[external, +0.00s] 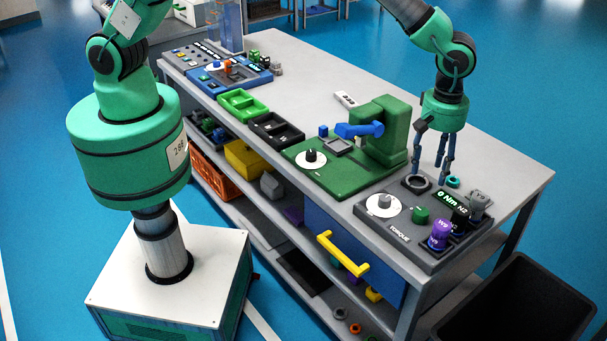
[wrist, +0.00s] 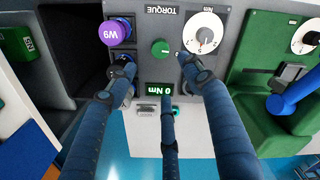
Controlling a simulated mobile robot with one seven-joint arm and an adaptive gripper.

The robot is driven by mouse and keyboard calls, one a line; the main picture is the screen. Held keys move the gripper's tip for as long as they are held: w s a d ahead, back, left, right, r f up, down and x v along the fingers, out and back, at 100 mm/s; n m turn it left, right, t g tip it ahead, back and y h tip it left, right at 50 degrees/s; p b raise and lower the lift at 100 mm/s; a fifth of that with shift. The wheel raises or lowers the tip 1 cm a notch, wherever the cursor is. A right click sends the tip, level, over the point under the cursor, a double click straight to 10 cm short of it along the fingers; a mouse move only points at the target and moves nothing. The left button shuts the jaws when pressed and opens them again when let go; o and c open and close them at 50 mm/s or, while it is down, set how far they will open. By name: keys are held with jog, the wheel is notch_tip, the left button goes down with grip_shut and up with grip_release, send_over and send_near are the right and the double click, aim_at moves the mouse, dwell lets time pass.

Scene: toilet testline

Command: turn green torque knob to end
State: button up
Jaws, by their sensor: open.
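The green torque knob (external: 421,214) sits on the dark grey torque panel (external: 436,262), between the white dial (external: 384,206) and the purple piece. In the wrist view the green knob (wrist: 160,47) shows beside the TORQUE label, with a pale mark. The display (external: 453,200) reads 0 Nm. My gripper (external: 444,165) is open and empty, fingers pointing down, above the back of the panel. In the wrist view my gripper's fingers (wrist: 157,75) spread around the display area, with the green knob beyond the tips and apart from them.
A purple piece (external: 439,234), a black piece (external: 459,219) and a grey piece (external: 480,201) stand on the panel's right side. A green press station (external: 384,138) stands to the left. A dark bin (external: 518,305) is beyond the bench's right end.

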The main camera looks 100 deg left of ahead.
aim_at(422, 211)
notch_tip(422, 211, down, 14)
jog(key=shift+r+b, duration=0.15)
jog(key=shift+b, duration=0.25)
dwell(0.3)
jog(key=c, duration=1.1)
